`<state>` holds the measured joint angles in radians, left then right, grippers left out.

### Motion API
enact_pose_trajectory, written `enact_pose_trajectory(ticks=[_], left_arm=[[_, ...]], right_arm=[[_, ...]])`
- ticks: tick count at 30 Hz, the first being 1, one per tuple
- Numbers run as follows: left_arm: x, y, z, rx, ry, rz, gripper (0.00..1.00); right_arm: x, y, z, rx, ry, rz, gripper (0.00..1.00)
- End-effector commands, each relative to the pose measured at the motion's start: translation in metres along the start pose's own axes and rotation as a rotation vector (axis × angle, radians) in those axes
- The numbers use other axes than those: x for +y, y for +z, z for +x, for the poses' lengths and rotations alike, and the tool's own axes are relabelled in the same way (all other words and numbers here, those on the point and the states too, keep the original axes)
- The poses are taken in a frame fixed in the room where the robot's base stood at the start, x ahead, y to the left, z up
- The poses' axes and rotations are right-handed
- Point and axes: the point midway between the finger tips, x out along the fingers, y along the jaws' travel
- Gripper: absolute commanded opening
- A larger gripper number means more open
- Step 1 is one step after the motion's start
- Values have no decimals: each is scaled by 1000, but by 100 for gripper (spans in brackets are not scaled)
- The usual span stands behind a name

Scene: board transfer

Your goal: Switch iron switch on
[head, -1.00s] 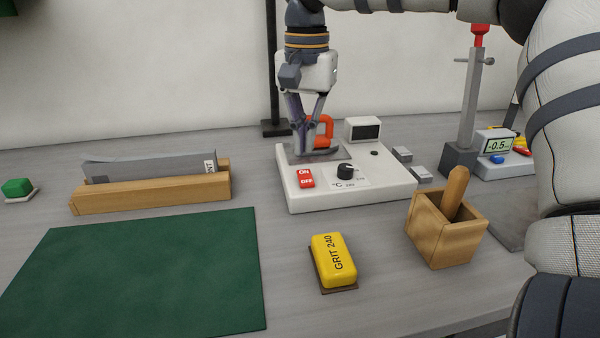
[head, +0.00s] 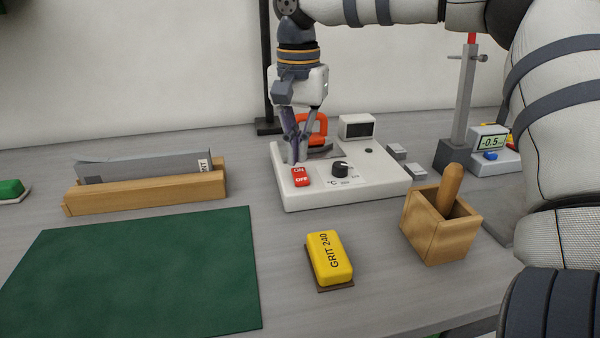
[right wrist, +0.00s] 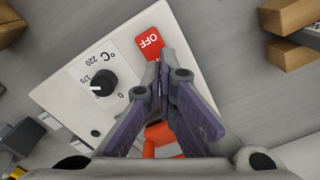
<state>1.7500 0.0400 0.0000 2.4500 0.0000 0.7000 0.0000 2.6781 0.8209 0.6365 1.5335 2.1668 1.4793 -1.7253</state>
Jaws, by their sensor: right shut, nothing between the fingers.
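The iron switch (head: 301,178) is a red rocker marked ON and OFF on the front left of a white heating station (head: 375,186). Its ON half is at the back and its OFF half at the front. My right gripper (head: 297,160) is shut and empty, pointing down with its tips just over or at the ON end; I cannot tell whether they touch. In the right wrist view the fingertips (right wrist: 163,55) hide most of the ON half, while the OFF half (right wrist: 149,43) shows. An iron with an orange handle (head: 317,125) rests behind the gripper. My left gripper is out of view.
A black dial (head: 340,168) and a display box (head: 357,127) are on the station. A yellow GRIT 240 block (head: 330,258), a wooden box with a handle (head: 436,235) and a green mat (head: 140,275) lie in front. A wooden rack (head: 150,193) stands left.

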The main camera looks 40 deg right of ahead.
Motion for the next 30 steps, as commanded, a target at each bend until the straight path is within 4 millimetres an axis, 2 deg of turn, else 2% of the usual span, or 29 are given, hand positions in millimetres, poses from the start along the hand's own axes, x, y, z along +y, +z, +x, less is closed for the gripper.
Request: enact_pose_trajectory(ticks=[30], left_arm=[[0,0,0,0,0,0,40]], right_arm=[[0,0,7,0,1,0,0]])
